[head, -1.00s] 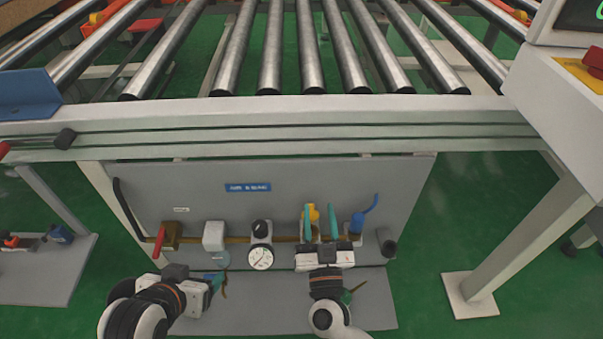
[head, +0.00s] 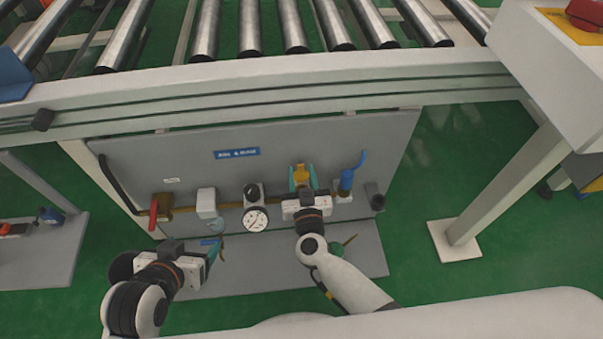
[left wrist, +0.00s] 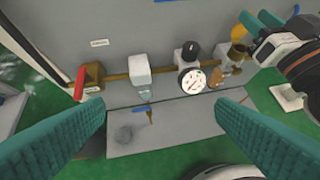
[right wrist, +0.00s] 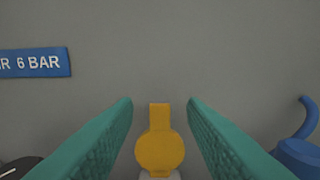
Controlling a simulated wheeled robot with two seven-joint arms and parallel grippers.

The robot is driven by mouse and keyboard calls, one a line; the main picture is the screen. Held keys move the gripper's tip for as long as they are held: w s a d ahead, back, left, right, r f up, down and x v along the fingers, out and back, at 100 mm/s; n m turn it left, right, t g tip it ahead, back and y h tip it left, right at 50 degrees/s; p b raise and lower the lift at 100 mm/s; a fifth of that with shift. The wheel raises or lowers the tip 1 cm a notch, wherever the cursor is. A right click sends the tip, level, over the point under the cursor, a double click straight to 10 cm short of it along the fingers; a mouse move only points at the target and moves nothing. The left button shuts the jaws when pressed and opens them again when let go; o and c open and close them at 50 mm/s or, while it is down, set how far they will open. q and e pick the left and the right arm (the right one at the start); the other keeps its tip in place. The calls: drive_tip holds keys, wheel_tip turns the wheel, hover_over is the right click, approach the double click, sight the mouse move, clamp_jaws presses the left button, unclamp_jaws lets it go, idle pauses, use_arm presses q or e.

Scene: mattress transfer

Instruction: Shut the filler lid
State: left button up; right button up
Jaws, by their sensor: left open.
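The yellow filler lid (head: 300,171) is on the pipe line of the grey panel. In the right wrist view it is a round yellow disc with a tab pointing up (right wrist: 159,152). My right gripper (head: 301,180) is open, with one teal finger on each side of the lid and visible gaps between. The lid's base is mostly hidden by my gripper in the head view. My left gripper (head: 212,248) is open and empty, low in front of the panel, below the grey filter block (head: 206,203); its spread fingers frame the left wrist view (left wrist: 162,125).
Along the brass pipe are a red-handled valve (head: 154,215), a pressure gauge (head: 256,219) and a blue-handled valve (head: 347,180). A blue label (head: 237,153) is above. The roller conveyor's frame (head: 270,90) overhangs the panel. A grey shelf plate (head: 250,270) lies below.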

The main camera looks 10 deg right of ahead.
use_arm(q)
drive_tip(key=shift+w+d+r+t, duration=0.2)
drive_tip(key=shift+w+r+t, duration=0.2)
drive_tip(key=shift+w, duration=0.15)
use_arm(e)
drive_tip(key=shift+w, duration=0.55)
clamp_jaws()
